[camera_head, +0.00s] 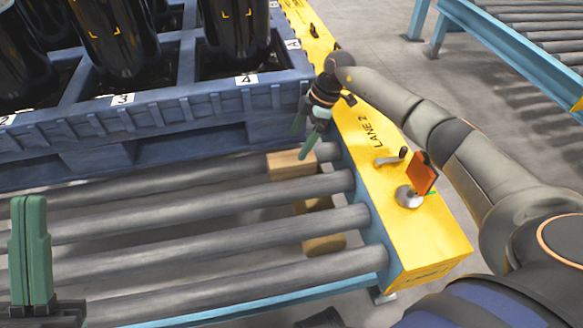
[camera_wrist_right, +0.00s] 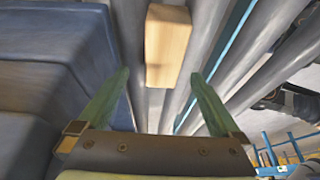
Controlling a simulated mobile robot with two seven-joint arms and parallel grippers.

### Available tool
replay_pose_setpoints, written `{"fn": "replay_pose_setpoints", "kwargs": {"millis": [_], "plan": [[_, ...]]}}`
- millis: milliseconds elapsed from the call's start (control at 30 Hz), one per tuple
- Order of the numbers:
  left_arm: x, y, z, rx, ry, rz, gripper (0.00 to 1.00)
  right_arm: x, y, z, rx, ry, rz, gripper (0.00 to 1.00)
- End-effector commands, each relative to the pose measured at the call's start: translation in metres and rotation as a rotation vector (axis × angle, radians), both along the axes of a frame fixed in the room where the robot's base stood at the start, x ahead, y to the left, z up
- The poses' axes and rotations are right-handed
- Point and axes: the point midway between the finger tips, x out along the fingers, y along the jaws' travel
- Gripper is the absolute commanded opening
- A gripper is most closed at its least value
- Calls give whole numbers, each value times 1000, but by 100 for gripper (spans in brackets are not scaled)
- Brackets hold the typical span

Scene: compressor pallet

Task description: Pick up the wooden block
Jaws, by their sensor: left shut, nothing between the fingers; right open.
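The wooden block (camera_head: 291,163) is pale and rectangular. It lies at the right end of the rollers, beside the blue pallet. My right gripper (camera_head: 299,145) is just above it with green fingers apart. In the right wrist view the block (camera_wrist_right: 167,45) shows ahead of the open fingers, roughly in line with the gap of my right gripper (camera_wrist_right: 159,76). Nothing is between the fingers. My left gripper (camera_head: 32,240) is at the lower left, shut and empty, away from the block.
The blue pallet (camera_head: 190,115) with black compressors (camera_head: 235,30) stands behind the rollers (camera_head: 200,225). The yellow Lane 2 rail (camera_head: 385,190) carries a lever and an orange plate (camera_head: 424,173). Another wooden piece (camera_head: 323,244) shows below the rollers.

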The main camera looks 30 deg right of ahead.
Motion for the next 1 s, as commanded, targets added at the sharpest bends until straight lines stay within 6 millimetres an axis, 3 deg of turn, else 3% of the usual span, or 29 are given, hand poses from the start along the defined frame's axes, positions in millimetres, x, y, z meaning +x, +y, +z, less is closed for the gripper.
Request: {"fn": "replay_pose_setpoints", "kwargs": {"millis": [33,267,533,1000], "plan": [[0,0,-7,-3,3,-5,0,1,4,-11,1,1,0,100],[1,-1,-15,-9,11,-13,0,1,10,-27,1,-2,1,100],[2,-3,-38,-18,32,-27,0,0,24,-63,3,-2,1,100],[2,-4,-36,-10,31,-29,0,1,25,-64,2,-2,1,100]]}}
